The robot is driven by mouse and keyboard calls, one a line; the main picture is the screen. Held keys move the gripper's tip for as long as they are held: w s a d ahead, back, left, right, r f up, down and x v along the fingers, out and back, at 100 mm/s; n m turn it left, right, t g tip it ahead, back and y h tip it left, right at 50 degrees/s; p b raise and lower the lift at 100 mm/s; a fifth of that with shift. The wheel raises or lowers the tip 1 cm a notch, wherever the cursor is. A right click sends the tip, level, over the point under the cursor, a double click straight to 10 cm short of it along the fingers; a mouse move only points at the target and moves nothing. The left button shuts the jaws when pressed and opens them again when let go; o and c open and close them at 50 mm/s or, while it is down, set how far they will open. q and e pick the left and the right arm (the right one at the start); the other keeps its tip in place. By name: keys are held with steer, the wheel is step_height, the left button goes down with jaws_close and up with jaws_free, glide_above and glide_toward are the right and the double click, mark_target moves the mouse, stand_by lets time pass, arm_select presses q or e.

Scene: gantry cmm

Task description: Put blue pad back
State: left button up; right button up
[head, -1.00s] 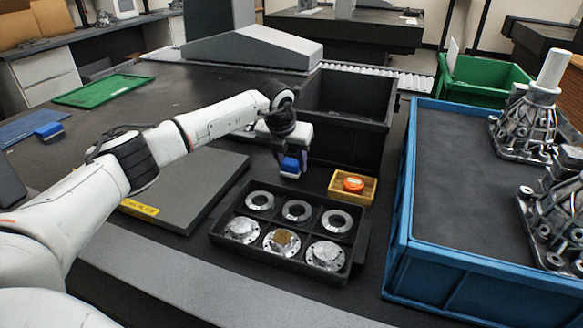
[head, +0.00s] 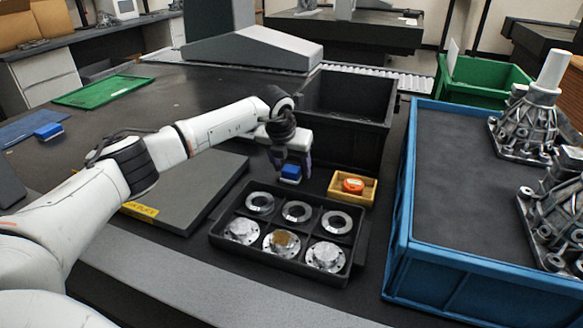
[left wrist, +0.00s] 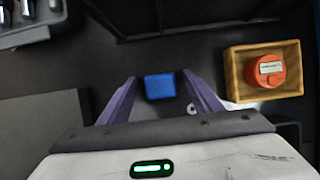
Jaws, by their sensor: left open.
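The blue pad (head: 290,173), blue on top with a pale layer beneath, rests on the dark surface between the black tray and the tall black bin. My left gripper (head: 291,166) is just above it, pointing down, with its jaws open. In the left wrist view the blue pad (left wrist: 160,87) sits between the spread purple fingers (left wrist: 160,80), with gaps on both sides. A second blue pad (head: 48,131) lies at the far left beside a blue mat (head: 28,127). My right gripper is in neither view.
A black tray (head: 212,236) of metal rings and flanges lies in front. A wooden box (head: 334,190) with an orange round item (head: 353,185) is to the right. The tall black bin (head: 345,137) stands behind; a blue crate (head: 470,285) stands right. A grey plate (head: 185,185) lies left.

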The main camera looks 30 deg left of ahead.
arm_select(q)
steer(key=p+v, duration=0.1)
steer(key=v, duration=1)
steer(key=shift+r, duration=0.25)
